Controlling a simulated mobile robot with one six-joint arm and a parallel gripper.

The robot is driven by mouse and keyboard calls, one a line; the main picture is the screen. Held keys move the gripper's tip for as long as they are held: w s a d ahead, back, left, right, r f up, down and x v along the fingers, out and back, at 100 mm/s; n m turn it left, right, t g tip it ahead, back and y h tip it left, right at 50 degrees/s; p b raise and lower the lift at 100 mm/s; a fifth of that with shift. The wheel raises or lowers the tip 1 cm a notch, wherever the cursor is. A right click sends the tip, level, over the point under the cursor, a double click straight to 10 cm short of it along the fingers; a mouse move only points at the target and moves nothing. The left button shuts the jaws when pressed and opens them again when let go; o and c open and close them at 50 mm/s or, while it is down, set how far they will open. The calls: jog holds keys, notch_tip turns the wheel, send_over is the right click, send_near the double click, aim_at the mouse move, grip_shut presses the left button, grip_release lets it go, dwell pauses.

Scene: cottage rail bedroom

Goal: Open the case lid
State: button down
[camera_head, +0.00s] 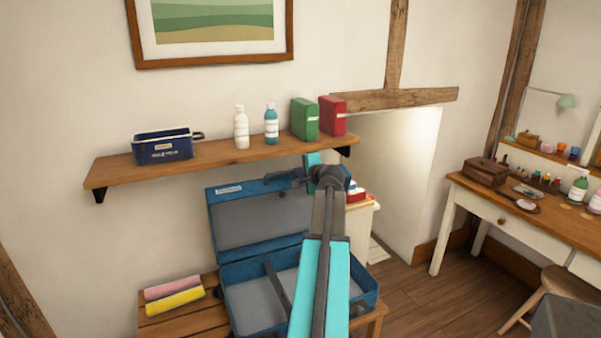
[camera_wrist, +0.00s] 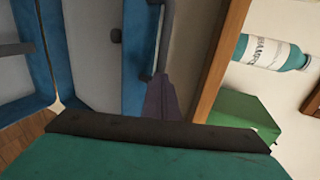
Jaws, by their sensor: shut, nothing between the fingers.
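The blue case (camera_head: 374,298) sits on a wooden bench. Its lid (camera_head: 216,222) stands raised, roughly upright and leaning back toward the wall, so the grey inside of both halves shows. A dark handle (camera_wrist: 164,38) is on the lid's edge in the wrist view. My gripper (camera_wrist: 163,100) is shut and empty, with its dark fingertips close to the handle. I cannot tell whether they touch it. In the head view my arm crosses the case's right part and hides some of the lid and base.
A wall shelf (camera_head: 216,158) just above the lid holds a navy tin (camera_head: 163,147), two bottles (camera_head: 241,128) and green (camera_head: 305,119) and red (camera_head: 333,116) boxes. Pink and yellow rolls (camera_head: 174,299) lie left of the case. A desk (camera_head: 530,222) stands right, with floor between.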

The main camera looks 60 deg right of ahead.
aim_at(292, 175)
jog(key=shift+w+d+r+p, duration=0.2)
jog(key=shift+w+d, duration=0.65)
jog(key=shift+w, duration=0.3)
jog(key=shift+w+d+r+p, duration=0.1)
jog(key=shift+w+d+r, duration=0.1)
jog(key=shift+w+d, duration=0.8)
jog(key=shift+w+d+r+p, duration=0.1)
jog(key=shift+w+d+r, duration=0.1)
jog(key=shift+w+d, duration=0.8)
jog(key=shift+w+a, duration=0.25)
jog(key=shift+s+a, duration=0.1)
jog(key=shift+s, duration=0.05)
jog(key=shift+s+a+r, duration=0.15)
jog(key=shift+s+a, duration=0.15)
jog(key=shift+s, duration=0.05)
jog(key=b+v, duration=0.1)
jog(key=v, duration=1.1)
jog(key=shift+s+r+b, duration=0.2)
jog(key=shift+s+b, duration=0.05)
jog(key=shift+b, duration=0.15)
jog(key=shift+w+a+f, duration=0.1)
jog(key=shift+a, duration=0.05)
